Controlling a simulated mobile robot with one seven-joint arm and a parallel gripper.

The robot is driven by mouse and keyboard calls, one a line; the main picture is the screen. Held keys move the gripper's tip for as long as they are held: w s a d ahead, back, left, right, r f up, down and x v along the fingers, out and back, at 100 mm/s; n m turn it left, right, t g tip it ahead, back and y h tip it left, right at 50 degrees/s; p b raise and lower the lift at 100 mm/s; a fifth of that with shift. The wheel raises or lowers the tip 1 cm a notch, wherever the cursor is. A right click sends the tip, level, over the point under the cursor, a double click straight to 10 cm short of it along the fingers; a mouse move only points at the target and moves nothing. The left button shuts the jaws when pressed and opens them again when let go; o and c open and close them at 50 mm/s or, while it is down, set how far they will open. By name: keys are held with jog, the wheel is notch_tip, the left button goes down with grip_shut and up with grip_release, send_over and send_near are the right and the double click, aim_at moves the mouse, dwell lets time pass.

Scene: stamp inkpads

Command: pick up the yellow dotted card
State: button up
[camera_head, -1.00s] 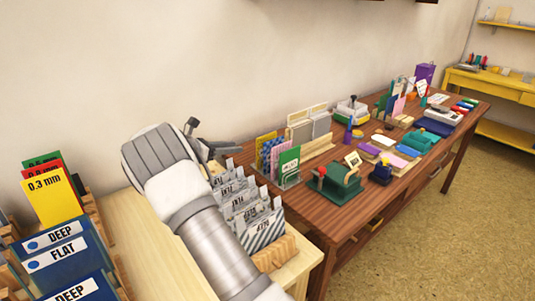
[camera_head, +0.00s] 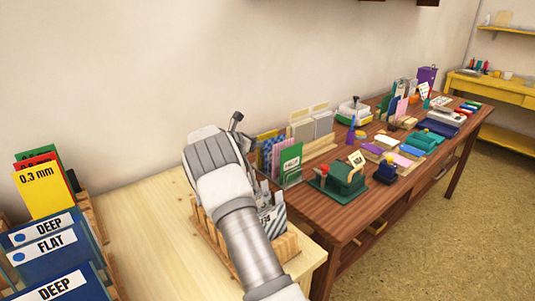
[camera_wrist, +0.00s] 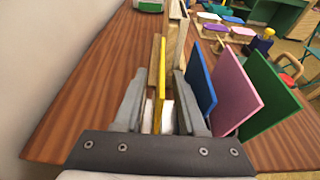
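The yellow card (camera_wrist: 162,65) stands upright and nearly edge-on in the wrist view, so its dots cannot be made out there. My gripper (camera_wrist: 158,82) is open, with one finger on each side of the card and a visible gap to each. In the head view, the yellow card (camera_head: 268,134) shows only at its top, at the back of a row of cards on the brown table. My wrist hides part of that row and the fingers.
Blue (camera_wrist: 201,80), pink (camera_wrist: 222,80) and green (camera_wrist: 262,95) cards stand close right of my gripper. Beige boards (camera_head: 313,130) stand behind the row. A wooden rack (camera_head: 284,246) with grey cards is below my arm. The wall is close on the left.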

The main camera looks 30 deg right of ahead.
jog(key=shift+d, duration=0.2)
grip_shut()
dwell(0.3)
